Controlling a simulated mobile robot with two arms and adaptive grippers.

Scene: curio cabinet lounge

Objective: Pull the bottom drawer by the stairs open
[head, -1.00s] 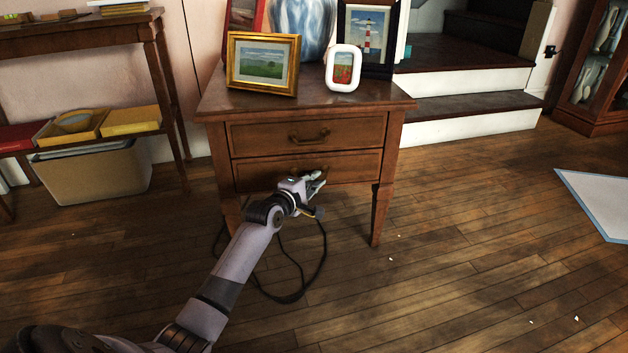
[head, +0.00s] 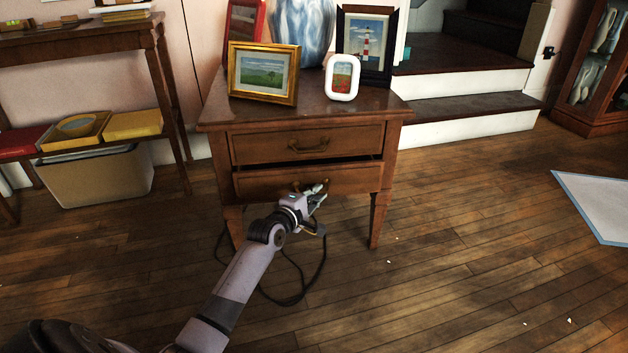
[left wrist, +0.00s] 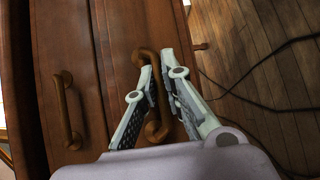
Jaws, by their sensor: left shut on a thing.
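A two-drawer wooden side table stands in front of me by the stairs (head: 465,103). Its bottom drawer (head: 350,181) is open a little, with a dark gap along its top edge. The top drawer (head: 358,139) is closed. My left gripper (head: 318,190) is at the bottom drawer's front, shut on its handle. In the left wrist view, the fingers (left wrist: 158,92) stand on either side of the curved bottom handle (left wrist: 148,57). The top handle (left wrist: 66,110) shows to the left there, untouched. My right gripper is not in view.
Picture frames (head: 263,74) and a blue-white vase (head: 302,20) stand on the tabletop. A black cable (head: 290,299) lies on the floor below. A bin (head: 95,177) stands under a shelf at left. The floor at right is mostly clear up to a pale mat (head: 600,210).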

